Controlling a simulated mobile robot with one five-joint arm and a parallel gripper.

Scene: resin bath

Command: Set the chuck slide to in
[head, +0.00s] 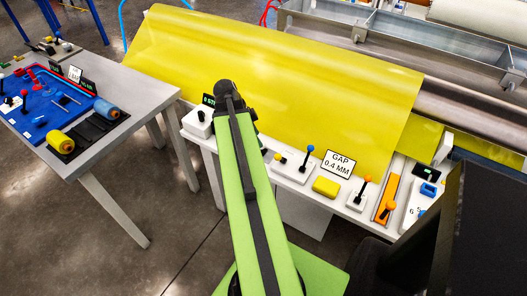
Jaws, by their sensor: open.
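On the white ledge at the right, an orange plate (391,186) runs lengthwise with an orange knob (389,206) near its front end. It looks like a slide, but I see no readable "chuck" or "in" mark on it, so I cannot tell for sure that it is the chuck slide. My green arm rises from the bottom middle of the head view to a dark joint in front of the yellow sheet. The jaws of my gripper do not show; the arm hides what lies behind it.
The ledge holds an orange-knobbed lever (362,191), blue-knobbed lever (305,162), yellow block (326,187), "GAP 0.4 MM" sign (337,164) and blue-fitted panel (428,189). A yellow sheet (290,85) hangs behind. A grey table (155,97) with a blue tray (40,125) stands left.

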